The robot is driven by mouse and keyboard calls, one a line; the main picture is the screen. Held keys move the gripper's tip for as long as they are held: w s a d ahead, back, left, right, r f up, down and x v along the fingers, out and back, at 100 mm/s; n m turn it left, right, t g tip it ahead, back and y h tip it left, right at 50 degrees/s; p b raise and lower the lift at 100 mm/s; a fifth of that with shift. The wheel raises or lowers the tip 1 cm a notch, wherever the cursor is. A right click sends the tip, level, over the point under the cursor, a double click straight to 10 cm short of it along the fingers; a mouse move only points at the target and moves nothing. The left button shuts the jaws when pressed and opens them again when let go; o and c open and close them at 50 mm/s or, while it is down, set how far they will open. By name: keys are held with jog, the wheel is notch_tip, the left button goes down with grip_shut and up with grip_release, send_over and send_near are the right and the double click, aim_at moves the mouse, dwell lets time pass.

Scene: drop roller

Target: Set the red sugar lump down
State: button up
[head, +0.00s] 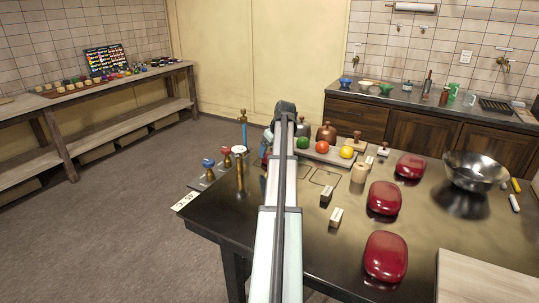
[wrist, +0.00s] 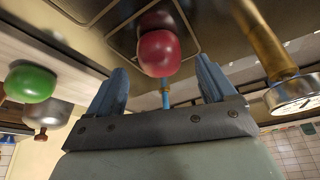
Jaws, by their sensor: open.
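The red sugar lump (wrist: 158,52) is a rounded, glossy red piece in the wrist view. It appears to rest on the dark, shiny table top, with its reflection against it. My gripper (wrist: 160,84) is open, with one blue finger on each side of the lump and a visible gap to both. Thin outlined squares are marked on the table beside the lump, and they also show in the head view (head: 323,177). In the head view my arm hides the lump and the fingers.
A green ball (head: 302,143), a red-orange ball (head: 322,146) and a yellow ball (head: 347,152) sit on a rack behind. A brass post with a white dial (wrist: 294,96) stands close to my gripper. Red cushion-like pieces (head: 384,198) and a metal bowl (head: 476,170) are at the right.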

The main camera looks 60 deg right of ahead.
jog(key=v, duration=0.9)
